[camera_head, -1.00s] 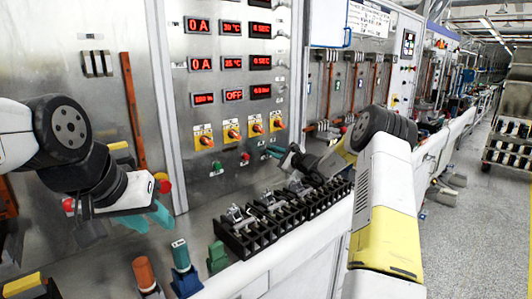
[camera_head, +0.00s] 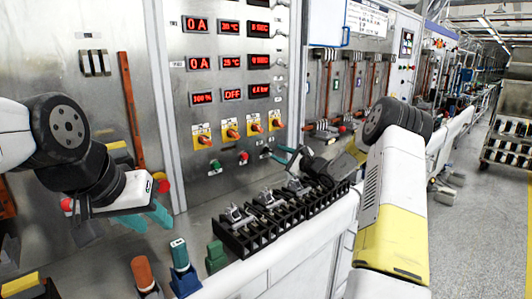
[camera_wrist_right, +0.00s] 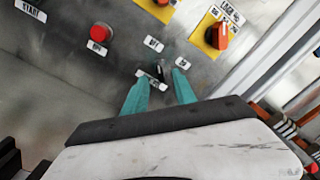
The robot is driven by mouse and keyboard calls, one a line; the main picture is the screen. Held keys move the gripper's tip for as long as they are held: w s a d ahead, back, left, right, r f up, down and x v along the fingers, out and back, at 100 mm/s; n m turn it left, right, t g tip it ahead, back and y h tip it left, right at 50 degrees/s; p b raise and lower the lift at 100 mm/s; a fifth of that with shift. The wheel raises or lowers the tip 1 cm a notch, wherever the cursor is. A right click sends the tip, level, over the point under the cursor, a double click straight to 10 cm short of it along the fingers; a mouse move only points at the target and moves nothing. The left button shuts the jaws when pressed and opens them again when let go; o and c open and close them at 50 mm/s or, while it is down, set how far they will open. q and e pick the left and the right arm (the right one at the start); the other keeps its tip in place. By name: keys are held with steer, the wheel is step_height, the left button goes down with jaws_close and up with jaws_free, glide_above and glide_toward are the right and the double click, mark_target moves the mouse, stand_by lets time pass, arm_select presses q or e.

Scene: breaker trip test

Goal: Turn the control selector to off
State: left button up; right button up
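The control selector (camera_wrist_right: 160,70) is a small black knob on the steel panel, with small white labels around it, in the right wrist view. In the head view it is too small to read, near the green and red buttons. My right gripper (camera_wrist_right: 161,76) is open, its two teal fingers pointing at the panel on either side of the knob. I cannot tell whether they touch it. In the head view the right gripper (camera_head: 277,154) is at the panel's lower right. My left gripper (camera_head: 124,222) is open and empty at the left, away from the selector.
A red button (camera_wrist_right: 99,33) and an orange rotary switch on a yellow plate (camera_wrist_right: 221,36) are near the right gripper. A black terminal strip (camera_head: 262,232) with metal parts lies below it on the ledge. Red displays (camera_head: 232,94) are above.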

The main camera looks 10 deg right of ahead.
steer(key=shift+v, duration=1.65)
steer(key=s+a+r+n+g+y, duration=0.1)
steer(key=s+a+r+n+g, duration=0.45)
steer(key=s+a, duration=0.35)
steer(key=s+a+r+n+g, duration=0.4)
steer(key=s+a+n, duration=0.3)
steer(key=s, duration=0.5)
steer(key=s+d+n+h, duration=0.4)
steer(key=s, duration=0.9)
steer(key=s+d+f+n+h, duration=0.1)
steer(key=s+d+n+h, duration=0.3)
steer(key=s, duration=0.9)
steer(key=shift+d+t+h, duration=0.3)
steer(key=shift+d+t, duration=0.05)
steer(key=shift+d, duration=0.1)
steer(key=shift+w+a+n, duration=0.1)
steer(key=shift+a+n, duration=0.05)
steer(key=shift+n, duration=0.1)
